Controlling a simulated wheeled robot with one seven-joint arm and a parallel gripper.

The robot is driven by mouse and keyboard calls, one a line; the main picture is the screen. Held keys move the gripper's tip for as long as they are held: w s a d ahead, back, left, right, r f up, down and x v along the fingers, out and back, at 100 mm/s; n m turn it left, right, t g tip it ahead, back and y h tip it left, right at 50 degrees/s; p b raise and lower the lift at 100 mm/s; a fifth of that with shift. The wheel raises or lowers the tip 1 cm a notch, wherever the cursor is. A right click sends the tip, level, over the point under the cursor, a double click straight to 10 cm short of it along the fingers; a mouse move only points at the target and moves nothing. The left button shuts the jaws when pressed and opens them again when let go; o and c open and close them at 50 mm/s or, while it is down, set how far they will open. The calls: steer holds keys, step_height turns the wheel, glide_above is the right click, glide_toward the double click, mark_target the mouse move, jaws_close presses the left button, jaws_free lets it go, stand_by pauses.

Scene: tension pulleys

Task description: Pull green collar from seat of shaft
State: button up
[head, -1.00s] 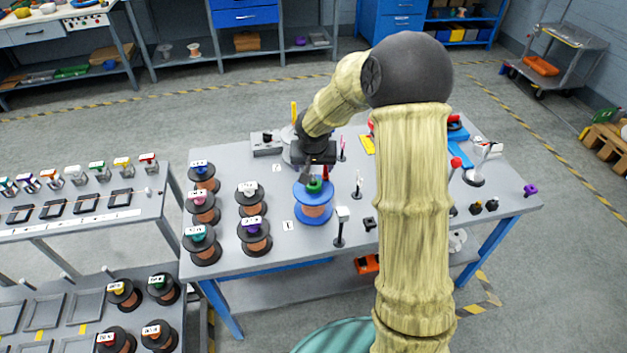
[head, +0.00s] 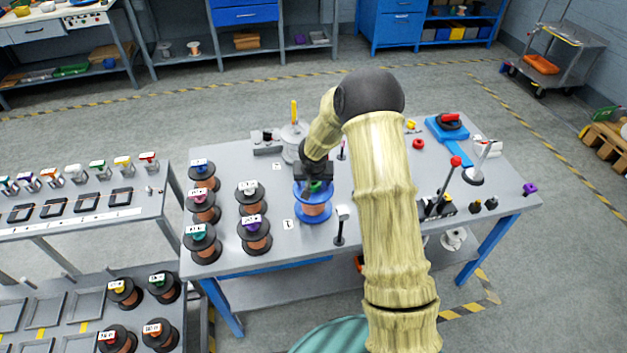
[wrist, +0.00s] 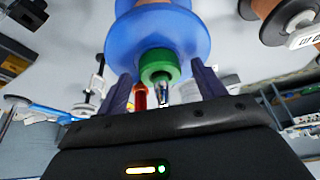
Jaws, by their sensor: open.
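The green collar (wrist: 160,66) sits on the shaft at the top of a blue-flanged spool (wrist: 155,30) in the wrist view. In the head view the collar (head: 317,186) shows as a small green patch on the copper-wound spool (head: 313,212). My gripper (wrist: 160,88) is open, its two dark fingers spread to the left and right of the collar, with gaps between the fingers and the collar. In the head view my gripper (head: 312,188) is right over the spool and partly covers the collar.
Several black-flanged spools with labelled coloured collars, such as the purple one (head: 254,236), stand left of the blue spool. A small post (head: 340,228) stands close on its right. A red-knobbed lever (head: 448,175) and a blue fixture (head: 447,130) are farther right.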

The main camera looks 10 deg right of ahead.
steer(key=c, duration=1.1)
steer(key=shift+o, duration=0.2)
steer(key=shift+r+p, duration=1)
steer(key=shift+r, duration=0.85)
stand_by(0.6)
steer(key=shift+r+p, duration=1.1)
steer(key=shift+r, duration=0.6)
steer(key=shift+r, duration=0.3)
steer(key=shift+r+p, duration=1.45)
steer(key=shift+r, duration=0.5)
steer(key=shift+f, duration=0.1)
